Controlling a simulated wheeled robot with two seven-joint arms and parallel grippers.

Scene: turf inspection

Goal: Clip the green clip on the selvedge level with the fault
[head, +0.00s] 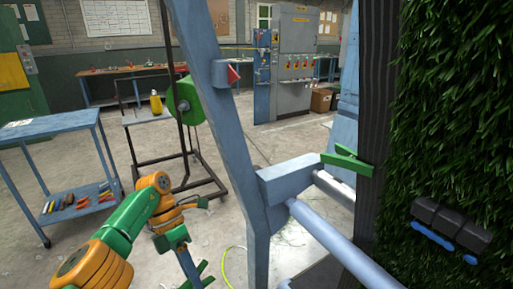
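A green clip (347,164) sits at the left edge of the dark selvedge strip (370,110), beside the green turf (450,90). Its far end points left, away from the turf. The clip appears to touch the selvedge, but I cannot tell whether its jaws grip it. I cannot make out the fault for certain. My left arm comes in from the lower left, and its gripper (195,276) is low at the bottom edge, well left of and below the clip. Its fingers are partly cut off, so its opening and any hold are unclear. My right gripper is not in view.
A dark block with blue parts (450,222) lies against the turf. A blue frame post (232,130) and pale rollers (335,243) stand between my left gripper and the turf. A blue trolley (70,205) holds tools at left. Some floor is clear behind.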

